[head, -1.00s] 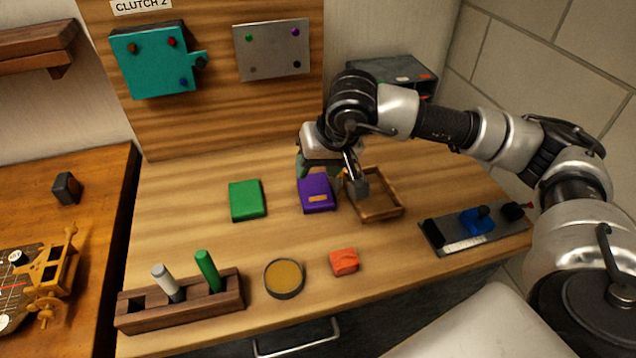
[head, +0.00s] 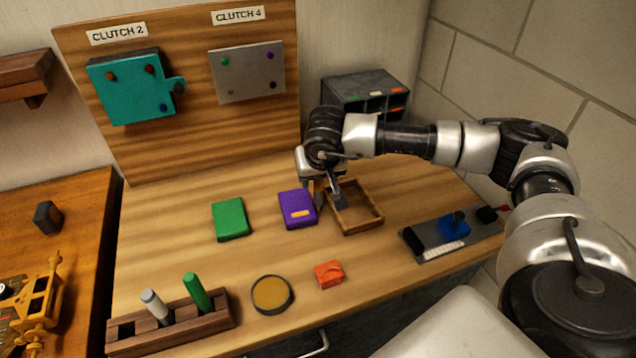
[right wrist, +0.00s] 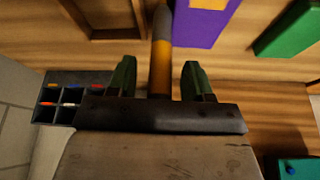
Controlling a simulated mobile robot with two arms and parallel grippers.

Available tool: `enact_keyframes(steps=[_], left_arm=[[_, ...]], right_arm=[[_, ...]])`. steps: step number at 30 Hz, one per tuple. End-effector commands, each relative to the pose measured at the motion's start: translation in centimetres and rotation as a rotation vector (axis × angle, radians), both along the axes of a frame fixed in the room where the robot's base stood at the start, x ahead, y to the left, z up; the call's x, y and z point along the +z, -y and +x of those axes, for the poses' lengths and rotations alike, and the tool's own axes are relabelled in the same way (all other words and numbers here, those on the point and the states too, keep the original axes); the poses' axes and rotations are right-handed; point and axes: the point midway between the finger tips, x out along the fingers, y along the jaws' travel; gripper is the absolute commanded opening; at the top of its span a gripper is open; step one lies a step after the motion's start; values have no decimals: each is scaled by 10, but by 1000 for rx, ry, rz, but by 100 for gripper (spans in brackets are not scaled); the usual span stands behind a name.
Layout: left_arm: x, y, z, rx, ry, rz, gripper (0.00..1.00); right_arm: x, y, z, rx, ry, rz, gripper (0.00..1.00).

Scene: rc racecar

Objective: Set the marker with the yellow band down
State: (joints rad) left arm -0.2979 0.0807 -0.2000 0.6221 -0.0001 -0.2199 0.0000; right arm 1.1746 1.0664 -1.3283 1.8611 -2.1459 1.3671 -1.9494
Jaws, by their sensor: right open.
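The marker with the yellow band (right wrist: 160,62) shows in the right wrist view as a grey stick with a yellow-orange band. It lies between my right gripper's two green fingers, with a gap on each side. Its far end is beside the purple box (right wrist: 202,22). My right gripper (head: 327,196) is open in the head view, low between the purple box (head: 297,210) and the wooden tray (head: 361,228). I cannot make out the marker in the head view, where the gripper hides that spot. My left gripper is not in view.
A green box (head: 231,219), a round tin (head: 271,293) and an orange block (head: 329,274) stand around clear wood. A grey organizer (head: 366,88) is behind.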

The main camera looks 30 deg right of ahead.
Motion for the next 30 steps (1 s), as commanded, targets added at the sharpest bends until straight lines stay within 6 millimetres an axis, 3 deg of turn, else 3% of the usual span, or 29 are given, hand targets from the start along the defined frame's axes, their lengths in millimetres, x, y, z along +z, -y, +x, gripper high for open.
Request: enact_keyframes(steps=[4,11,21,30], left_arm=[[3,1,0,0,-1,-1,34],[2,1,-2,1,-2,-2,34],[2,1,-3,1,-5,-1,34],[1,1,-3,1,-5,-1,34]], right_arm=[[-11,2,4,1,-1,-1,51],[-12,2,4,1,0,0,49],[-12,2,4,0,0,0,0],[-9,2,4,0,1,1,0]])
